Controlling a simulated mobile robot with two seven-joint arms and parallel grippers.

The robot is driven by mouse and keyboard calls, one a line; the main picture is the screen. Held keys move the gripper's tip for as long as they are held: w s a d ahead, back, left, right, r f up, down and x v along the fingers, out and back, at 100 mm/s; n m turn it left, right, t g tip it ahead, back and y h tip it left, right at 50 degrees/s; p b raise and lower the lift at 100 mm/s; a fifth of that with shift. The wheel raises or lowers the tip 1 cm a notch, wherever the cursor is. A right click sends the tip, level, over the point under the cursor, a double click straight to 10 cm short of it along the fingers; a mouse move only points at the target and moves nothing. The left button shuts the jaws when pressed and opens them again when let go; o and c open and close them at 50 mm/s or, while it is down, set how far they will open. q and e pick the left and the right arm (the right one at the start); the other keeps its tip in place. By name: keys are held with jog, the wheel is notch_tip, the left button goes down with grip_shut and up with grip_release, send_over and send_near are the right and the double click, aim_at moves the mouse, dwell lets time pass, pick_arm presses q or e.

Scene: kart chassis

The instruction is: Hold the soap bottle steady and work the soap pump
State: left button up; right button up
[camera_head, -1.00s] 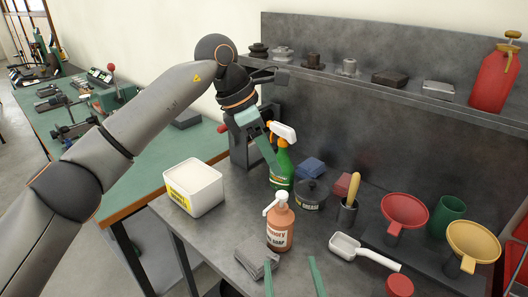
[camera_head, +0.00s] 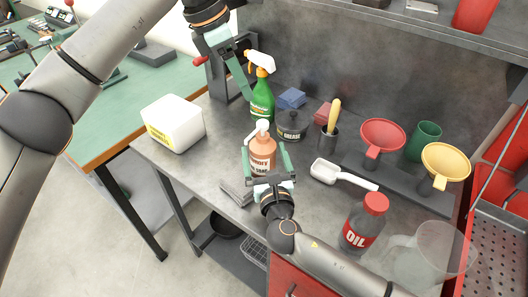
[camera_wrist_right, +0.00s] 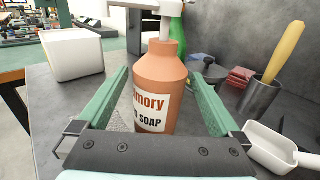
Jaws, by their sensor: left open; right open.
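The soap bottle (camera_head: 263,158) is orange-brown with a white label and stands upright on the grey workbench. Its white soap pump (camera_head: 262,130) points left in the head view. My right gripper (camera_head: 266,163) is open, its green fingers on either side of the bottle. In the right wrist view the bottle (camera_wrist_right: 158,85) stands between the spread fingers, with gaps showing beside it; the pump's stem (camera_wrist_right: 166,25) rises at the top edge. My left gripper (camera_head: 240,78) is open, higher and behind the bottle, near the green spray bottle (camera_head: 261,100). One of its fingers is hard to make out.
A white tub (camera_head: 173,123) stands to the left. Behind are a grease tin (camera_head: 292,125) and a blue block (camera_head: 291,98). A white scoop (camera_head: 343,175) and an oil bottle (camera_head: 365,222) are to the right. Grey pieces (camera_head: 236,192) lie by the front edge.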

jog(key=shift+w, duration=0.15)
grip_shut()
dwell(0.9)
